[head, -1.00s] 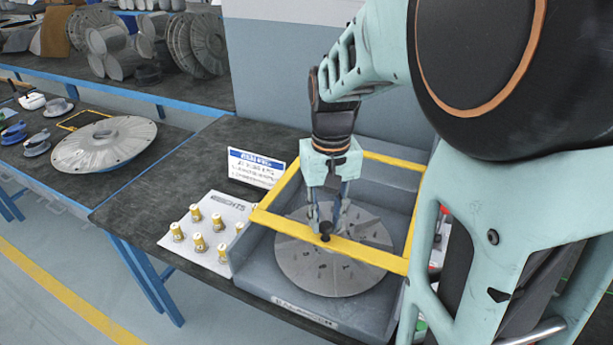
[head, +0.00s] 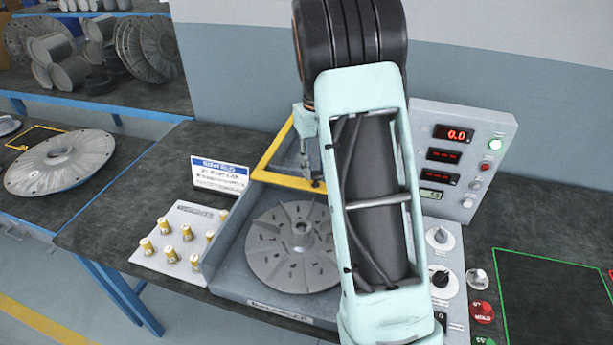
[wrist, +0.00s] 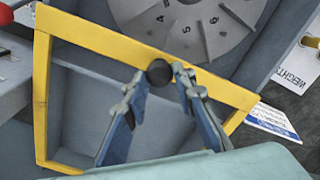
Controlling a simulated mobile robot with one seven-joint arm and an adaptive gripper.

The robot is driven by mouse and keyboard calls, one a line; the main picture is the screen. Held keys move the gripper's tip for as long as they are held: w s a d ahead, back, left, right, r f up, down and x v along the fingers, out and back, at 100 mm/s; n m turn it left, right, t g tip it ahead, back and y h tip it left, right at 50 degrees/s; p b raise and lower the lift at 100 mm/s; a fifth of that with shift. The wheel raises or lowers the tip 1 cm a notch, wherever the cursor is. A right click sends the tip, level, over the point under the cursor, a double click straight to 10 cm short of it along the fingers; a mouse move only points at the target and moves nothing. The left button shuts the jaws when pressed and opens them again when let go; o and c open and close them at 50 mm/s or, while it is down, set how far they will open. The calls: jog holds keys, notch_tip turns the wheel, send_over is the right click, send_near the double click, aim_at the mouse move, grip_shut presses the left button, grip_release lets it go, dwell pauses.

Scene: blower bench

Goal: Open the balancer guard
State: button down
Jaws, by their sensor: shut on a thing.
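The balancer guard (head: 285,181) is a yellow frame on the grey balancer housing (head: 225,235). It stands tilted up toward the back wall, its front bar lifted well clear of the rotor disc (head: 275,262). My arm hides its right part in the head view. My gripper (head: 317,180) is at the guard's front bar, partly hidden behind my arm. In the wrist view, my gripper (wrist: 162,74) has its fingers closed on either side of the guard's black knob (wrist: 158,71). The yellow guard frame (wrist: 90,38) spans that view, with the numbered disc (wrist: 205,30) beyond it.
A weights tray (head: 165,230) with several brass-coloured weights stands left of the housing, below a sign (head: 219,174). A control panel (head: 468,150) with red displays stands right of my arm. Knobs and a red button (head: 481,310) lie front right. A green-outlined bench area (head: 550,300) is clear.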

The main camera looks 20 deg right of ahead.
jog(key=shift+w+d+p, duration=0.4)
jog(key=shift+w+d, duration=0.4)
jog(key=shift+w, duration=0.3)
jog(key=shift+w+d+p, duration=0.4)
jog(key=shift+w+d, duration=0.4)
jog(key=shift+w, duration=0.25)
jog(key=c, duration=1.6)
grip_release()
notch_tip(320, 180, up, 12)
